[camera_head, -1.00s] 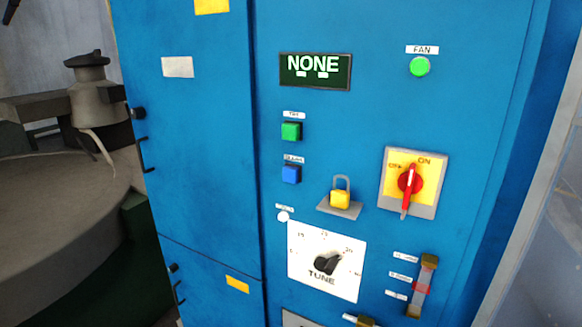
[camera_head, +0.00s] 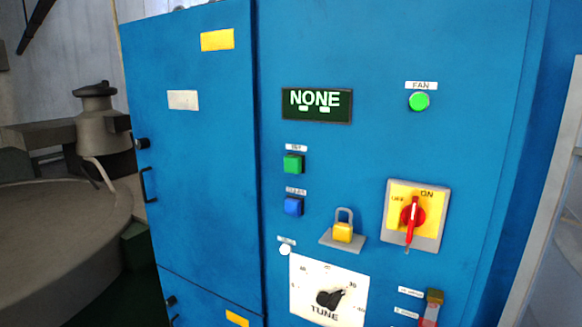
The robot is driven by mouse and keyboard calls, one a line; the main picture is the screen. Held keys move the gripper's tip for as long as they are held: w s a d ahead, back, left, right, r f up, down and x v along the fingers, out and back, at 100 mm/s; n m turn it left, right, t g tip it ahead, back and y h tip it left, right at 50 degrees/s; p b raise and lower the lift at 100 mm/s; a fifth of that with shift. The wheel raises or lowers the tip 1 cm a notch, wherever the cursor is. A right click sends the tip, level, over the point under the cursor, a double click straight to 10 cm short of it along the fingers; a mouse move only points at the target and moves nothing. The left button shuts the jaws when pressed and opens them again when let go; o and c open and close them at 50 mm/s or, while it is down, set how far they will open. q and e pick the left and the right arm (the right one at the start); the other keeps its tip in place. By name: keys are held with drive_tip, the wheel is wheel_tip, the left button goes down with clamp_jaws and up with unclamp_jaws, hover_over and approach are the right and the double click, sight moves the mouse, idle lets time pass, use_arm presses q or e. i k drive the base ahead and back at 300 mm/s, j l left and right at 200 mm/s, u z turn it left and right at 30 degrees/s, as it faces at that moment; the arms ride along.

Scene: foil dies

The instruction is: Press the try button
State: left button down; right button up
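Neither of my grippers shows in the head view, so nothing is seen touching the buttons.
On the blue cabinet (camera_head: 200,160) are a lit green FAN lamp (camera_head: 419,102), a red rotary switch (camera_head: 412,216), a yellow padlock (camera_head: 342,232) and a TUNE dial (camera_head: 329,298). Grey machinery (camera_head: 97,120) stands at left. The space before the panel looks clear.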

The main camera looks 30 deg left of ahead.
sight(293, 165)
drive_tip(key=i+l, duration=0.2)
drive_tip(key=i, duration=0.2)
drive_tip(key=i+l, duration=0.2)
drive_tip(key=i, duration=0.2)
drive_tip(key=u, duration=2.25)
